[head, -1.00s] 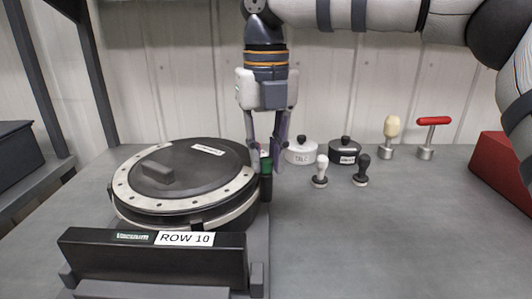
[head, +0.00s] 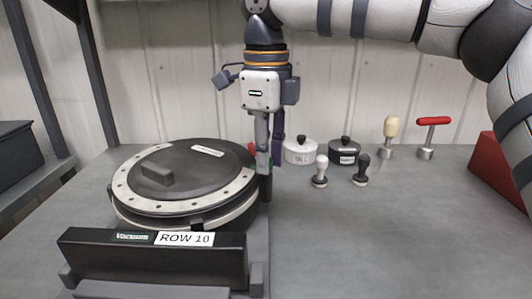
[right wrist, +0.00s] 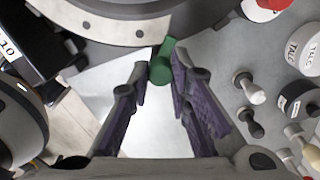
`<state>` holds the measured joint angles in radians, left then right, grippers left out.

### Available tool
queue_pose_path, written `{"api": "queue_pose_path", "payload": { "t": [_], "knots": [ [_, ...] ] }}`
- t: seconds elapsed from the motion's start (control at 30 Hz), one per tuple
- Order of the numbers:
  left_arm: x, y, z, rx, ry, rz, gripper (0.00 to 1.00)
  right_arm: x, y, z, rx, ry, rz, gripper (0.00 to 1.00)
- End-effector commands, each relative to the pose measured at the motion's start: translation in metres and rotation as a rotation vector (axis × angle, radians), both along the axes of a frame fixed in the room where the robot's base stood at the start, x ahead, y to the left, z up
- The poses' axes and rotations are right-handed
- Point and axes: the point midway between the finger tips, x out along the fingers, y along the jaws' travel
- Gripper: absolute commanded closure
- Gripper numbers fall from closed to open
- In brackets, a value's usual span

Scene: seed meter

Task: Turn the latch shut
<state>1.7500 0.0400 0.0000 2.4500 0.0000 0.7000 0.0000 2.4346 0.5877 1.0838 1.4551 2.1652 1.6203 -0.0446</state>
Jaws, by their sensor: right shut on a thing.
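The round seed meter (head: 128,199), with a black lid and a pale ring with holes, lies at the left of the bench. The green latch (right wrist: 161,68) is at the meter's edge. My right gripper (right wrist: 164,80) points down at the meter's right side, with its fingers shut on the latch, one on each side. In the head view the fingers hide most of the latch. My left gripper is not in view.
A black block labelled ROW 10 (head: 150,265) stands in front of the meter. Talc (head: 300,152) and dark (head: 344,153) pots and several knobbed tools stand to the right. A red block (head: 500,165) is at the far right. The right front bench is clear.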

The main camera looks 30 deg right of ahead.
Motion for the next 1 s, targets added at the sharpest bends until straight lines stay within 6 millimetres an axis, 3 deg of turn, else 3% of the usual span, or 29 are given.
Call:
{"api": "queue_pose_path", "payload": {
  "t": [0.5,1.0],
  "knots": [
    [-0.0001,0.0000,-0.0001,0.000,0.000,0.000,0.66,0.0003,-0.0011,-0.0007,-0.001,0.003,0.391,1.00],
    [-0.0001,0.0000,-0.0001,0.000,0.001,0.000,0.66,0.0006,-0.0010,-0.0004,-0.001,0.001,0.514,1.00]
  ]
}}
